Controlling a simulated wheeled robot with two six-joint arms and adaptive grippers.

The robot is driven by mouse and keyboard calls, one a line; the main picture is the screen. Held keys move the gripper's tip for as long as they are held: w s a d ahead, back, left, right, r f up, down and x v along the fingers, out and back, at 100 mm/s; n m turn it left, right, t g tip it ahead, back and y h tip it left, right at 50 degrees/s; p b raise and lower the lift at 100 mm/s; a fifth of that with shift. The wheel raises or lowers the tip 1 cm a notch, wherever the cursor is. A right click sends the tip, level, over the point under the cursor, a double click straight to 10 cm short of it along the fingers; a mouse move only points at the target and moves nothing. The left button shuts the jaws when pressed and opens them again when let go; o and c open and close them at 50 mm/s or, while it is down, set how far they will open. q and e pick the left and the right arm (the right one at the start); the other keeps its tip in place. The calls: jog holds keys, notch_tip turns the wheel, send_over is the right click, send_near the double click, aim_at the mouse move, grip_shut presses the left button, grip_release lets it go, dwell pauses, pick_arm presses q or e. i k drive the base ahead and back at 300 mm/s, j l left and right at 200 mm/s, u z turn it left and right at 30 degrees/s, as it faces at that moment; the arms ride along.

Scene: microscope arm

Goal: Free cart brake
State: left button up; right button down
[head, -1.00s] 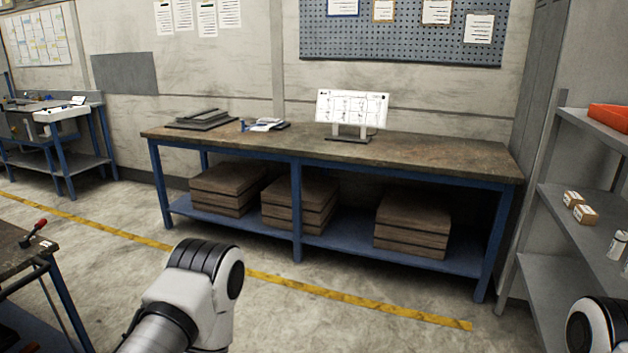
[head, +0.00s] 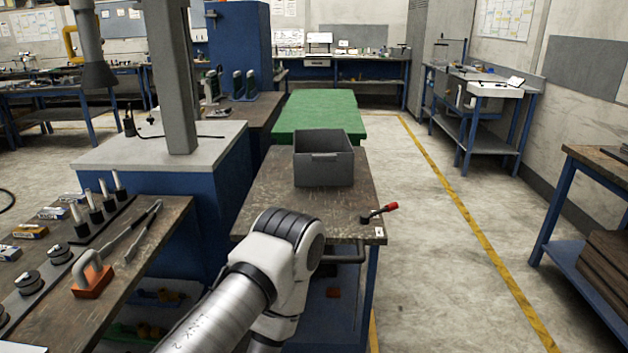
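The cart (head: 345,218) stands in the middle of the head view, with a worn wooden top and blue legs. A brake lever with a red handle (head: 391,207) sits on the near right corner of its top, its red end pointing right. A grey bin (head: 323,171) rests on the cart top, toward the back. A dark push bar (head: 350,254) runs along the cart's near edge. My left arm is in front of the cart and hides part of its near left side. Neither of my grippers is in view.
A bench with tools and an orange-based clamp (head: 92,280) is at the left. A blue cabinet with a pale top (head: 150,155) stands left of the cart. A green-topped table (head: 320,112) is behind it. The floor right of the cart is clear up to a yellow line (head: 465,220).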

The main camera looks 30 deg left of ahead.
aim_at(364, 218)
jog(key=i+j+u, duration=0.35)
jog(key=i+j, duration=0.2)
jog(key=i, duration=0.2)
jog(key=i+j+u, duration=0.2)
jog(key=i, duration=0.2)
jog(key=i+j+u, duration=0.2)
jog(key=i, duration=0.2)
